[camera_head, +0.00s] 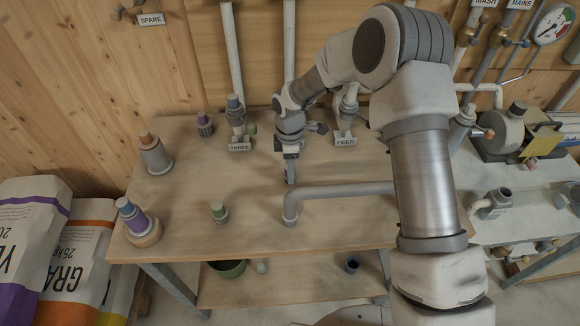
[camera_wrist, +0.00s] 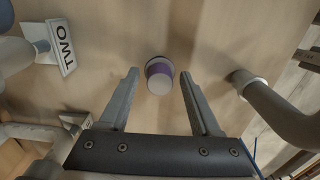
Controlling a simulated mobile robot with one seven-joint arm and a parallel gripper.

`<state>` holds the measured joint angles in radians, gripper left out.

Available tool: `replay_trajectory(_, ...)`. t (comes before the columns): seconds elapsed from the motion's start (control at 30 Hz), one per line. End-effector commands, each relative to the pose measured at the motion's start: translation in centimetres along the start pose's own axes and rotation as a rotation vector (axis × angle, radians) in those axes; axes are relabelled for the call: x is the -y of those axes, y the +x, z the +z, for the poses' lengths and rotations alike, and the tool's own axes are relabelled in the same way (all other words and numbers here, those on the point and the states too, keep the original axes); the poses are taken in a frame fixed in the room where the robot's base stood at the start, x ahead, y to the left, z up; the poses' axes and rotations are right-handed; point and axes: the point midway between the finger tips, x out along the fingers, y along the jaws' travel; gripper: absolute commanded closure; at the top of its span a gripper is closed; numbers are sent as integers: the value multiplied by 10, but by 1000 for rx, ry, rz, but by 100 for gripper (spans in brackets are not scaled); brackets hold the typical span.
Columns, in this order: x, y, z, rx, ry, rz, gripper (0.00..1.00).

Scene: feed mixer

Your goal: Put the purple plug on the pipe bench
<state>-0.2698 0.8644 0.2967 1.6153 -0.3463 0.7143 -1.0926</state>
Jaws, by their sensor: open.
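In the wrist view a plug with a purple band and a pale grey end (camera_wrist: 158,76) shows against the pale wooden bench top. My gripper (camera_wrist: 160,75) is open, with one finger on either side of the plug and a gap to each. In the head view my gripper (camera_head: 290,178) points down over the middle of the wooden bench (camera_head: 335,230), behind the bent grey pipe. I cannot make out this plug there. Another purple-banded piece (camera_head: 205,125) stands at the back left, and a purple and blue one (camera_head: 131,217) sits on a round base at the front left.
The bent grey pipe (camera_head: 340,190) runs close in front of my gripper. A green plug (camera_head: 219,212) stands front left. Clear bench lies around it.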

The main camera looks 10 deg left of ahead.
Motion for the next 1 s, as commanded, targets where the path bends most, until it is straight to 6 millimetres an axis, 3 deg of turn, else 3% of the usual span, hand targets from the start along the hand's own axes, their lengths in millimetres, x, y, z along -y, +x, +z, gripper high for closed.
replay_trajectory(0.5,-1,-99,0,-1,1,3,35)
replay_trajectory(0.7,0,-118,0,0,0,1,35)
replay_trajectory(1.0,1,-126,3,3,14,6,35)
